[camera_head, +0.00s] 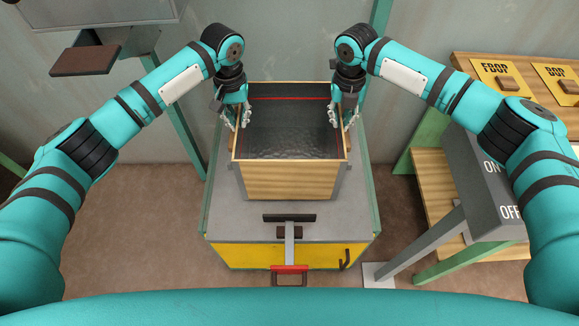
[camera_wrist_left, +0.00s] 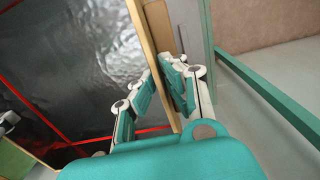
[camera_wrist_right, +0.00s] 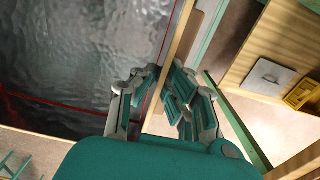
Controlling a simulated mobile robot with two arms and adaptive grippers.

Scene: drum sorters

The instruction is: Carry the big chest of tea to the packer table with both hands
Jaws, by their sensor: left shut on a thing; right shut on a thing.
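The big tea chest (camera_head: 288,180) is an open wooden box with a dark, shiny foil lining and a red line inside. It sits upright on a grey-topped stand with a yellow front, or very close above it; I cannot tell which. My left gripper (camera_head: 236,118) is shut on the chest's left wall; that wall (camera_wrist_left: 152,50) runs between its fingers in the left wrist view (camera_wrist_left: 160,95). My right gripper (camera_head: 343,118) is shut on the right wall; that wall (camera_wrist_right: 180,50) runs between its fingers in the right wrist view (camera_wrist_right: 160,95). I cannot tell which surface is the packer table.
The grey-topped stand (camera_head: 225,215) has a red handle (camera_head: 289,270) at its front. A brown plate (camera_head: 85,60) is at upper left. Brown floor lies left.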

